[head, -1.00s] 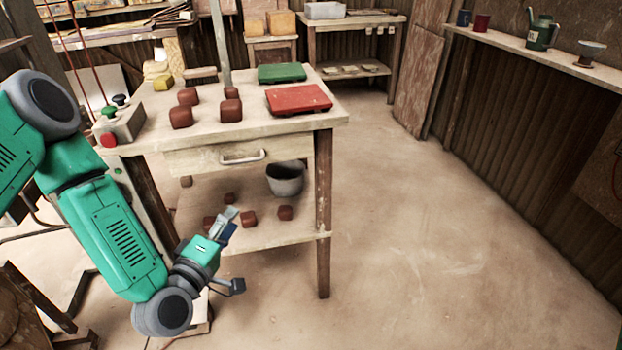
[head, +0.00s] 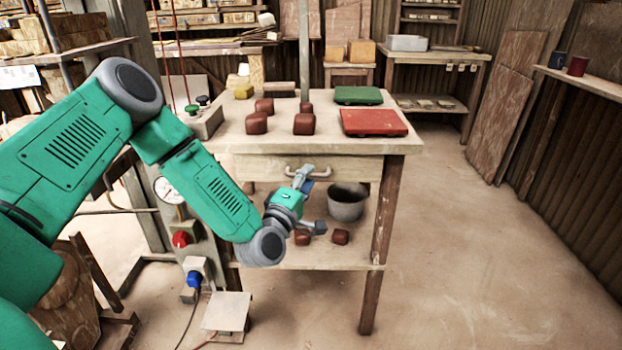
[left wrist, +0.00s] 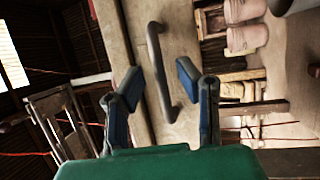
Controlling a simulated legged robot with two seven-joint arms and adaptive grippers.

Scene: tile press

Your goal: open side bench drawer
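The side bench (head: 400,146) stands in the middle of the head view, with a pale wooden drawer (head: 352,168) under its top. The drawer looks shut, and its metal bar handle (head: 324,173) is partly hidden by my left gripper (head: 303,178). In the left wrist view the handle (left wrist: 156,48) runs lengthwise between the two blue fingers of my left gripper (left wrist: 159,76). The fingers are open, one on each side of the handle, with visible gaps. How deep the handle lies between them I cannot tell. My right gripper is not in view.
A red plate (head: 373,122), a green plate (head: 358,95) and dark red blocks (head: 304,124) are on the bench top. A grey bucket (head: 347,203) stands on the lower shelf (head: 345,260). The floor to the right is clear.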

